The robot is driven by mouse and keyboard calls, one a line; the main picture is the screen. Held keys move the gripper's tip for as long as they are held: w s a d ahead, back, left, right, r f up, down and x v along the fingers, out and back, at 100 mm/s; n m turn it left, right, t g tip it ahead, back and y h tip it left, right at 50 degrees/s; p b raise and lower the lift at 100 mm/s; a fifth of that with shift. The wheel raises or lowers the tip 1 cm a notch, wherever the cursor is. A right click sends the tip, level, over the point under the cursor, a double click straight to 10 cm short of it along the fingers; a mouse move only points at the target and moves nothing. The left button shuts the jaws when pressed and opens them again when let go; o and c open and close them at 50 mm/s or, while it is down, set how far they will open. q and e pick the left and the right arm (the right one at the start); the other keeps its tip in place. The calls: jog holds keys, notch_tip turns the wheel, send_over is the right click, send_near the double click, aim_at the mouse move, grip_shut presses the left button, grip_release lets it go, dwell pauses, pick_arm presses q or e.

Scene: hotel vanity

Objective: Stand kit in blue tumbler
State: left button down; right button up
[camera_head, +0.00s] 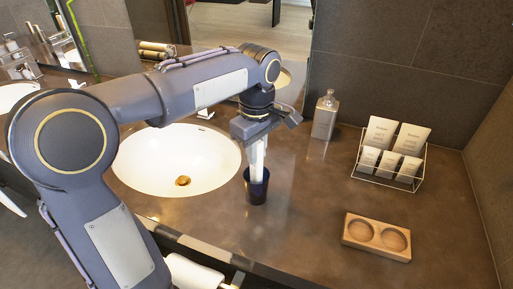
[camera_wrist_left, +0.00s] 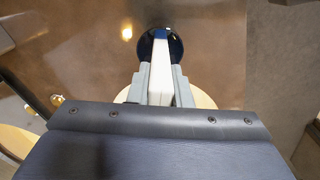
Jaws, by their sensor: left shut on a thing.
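A dark blue tumbler (camera_head: 257,190) stands upright on the brown counter, just right of the sink. My left gripper (camera_head: 257,150) points down above it and is shut on a white, flat kit (camera_head: 257,168). The kit's lower end is at the tumbler's mouth and seems to reach inside; how deep is hidden. In the left wrist view the kit (camera_wrist_left: 162,85) sits between both fingers, with the round blue tumbler (camera_wrist_left: 147,45) beyond its far end. My right gripper is not in view.
The white sink (camera_head: 150,165) lies left of the tumbler. A metal soap dispenser (camera_head: 325,115) stands behind. A wire rack of toiletry packets (camera_head: 390,150) and a wooden two-hollow tray (camera_head: 377,237) are at right. The counter between is clear.

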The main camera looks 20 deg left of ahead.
pick_arm(q)
jog(key=shift+f, duration=0.1)
jog(key=c, duration=1.2)
grip_release()
jog(key=shift+c, duration=0.2)
notch_tip(320, 180, up, 8)
jog(key=shift+f+p, duration=0.1)
jog(key=shift+p, duration=0.35)
